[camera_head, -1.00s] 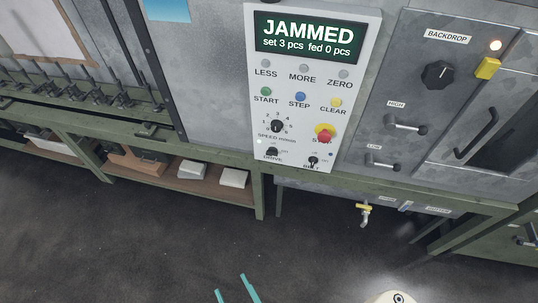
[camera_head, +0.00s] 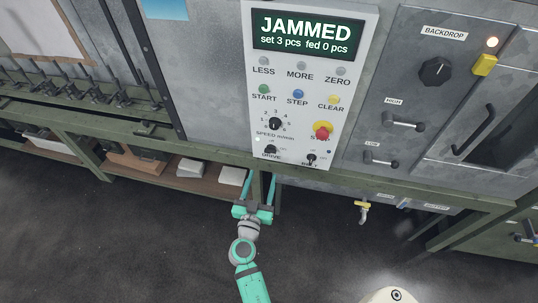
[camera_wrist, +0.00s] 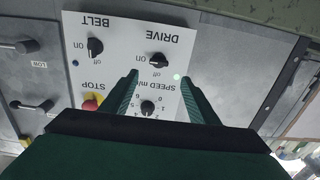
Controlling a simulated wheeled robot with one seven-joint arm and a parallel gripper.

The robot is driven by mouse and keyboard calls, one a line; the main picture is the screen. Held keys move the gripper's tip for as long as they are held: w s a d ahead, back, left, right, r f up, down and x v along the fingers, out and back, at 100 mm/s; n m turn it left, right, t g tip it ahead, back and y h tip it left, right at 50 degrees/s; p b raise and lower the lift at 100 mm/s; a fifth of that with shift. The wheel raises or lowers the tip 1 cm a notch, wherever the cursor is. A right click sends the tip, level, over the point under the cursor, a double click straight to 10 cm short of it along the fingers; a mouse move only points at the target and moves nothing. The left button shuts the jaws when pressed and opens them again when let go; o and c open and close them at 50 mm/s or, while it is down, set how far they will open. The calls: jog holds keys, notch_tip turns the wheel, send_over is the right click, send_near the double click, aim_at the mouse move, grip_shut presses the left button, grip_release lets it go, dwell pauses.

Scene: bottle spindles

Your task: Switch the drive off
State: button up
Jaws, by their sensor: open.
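The DRIVE knob (camera_head: 270,149) is a small black rotary knob at the lower left of the white control panel (camera_head: 348,60). In the wrist view the knob (camera_wrist: 158,60) appears upside down, with "on" and "off" marks beside it. I cannot tell for sure which mark it points to. My gripper (camera_head: 260,174) is open and empty, just below the panel's lower edge. In the wrist view my gripper's fingers (camera_wrist: 160,77) spread either side of the knob's line, apart from it.
The BELT knob (camera_head: 311,159) and red STOP button (camera_head: 322,131) sit to the right of DRIVE. The speed knob (camera_head: 275,123) is just above. The display (camera_head: 306,36) reads JAMMED, set 3 pcs, fed 0 pcs. A green bench rail (camera_head: 400,188) runs below the panel.

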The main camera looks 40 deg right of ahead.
aim_at(270, 152)
jog(key=x, duration=1.1)
jog(key=shift+d+r, duration=0.2)
jog(key=shift+r, duration=0.15)
jog(key=c, duration=1)
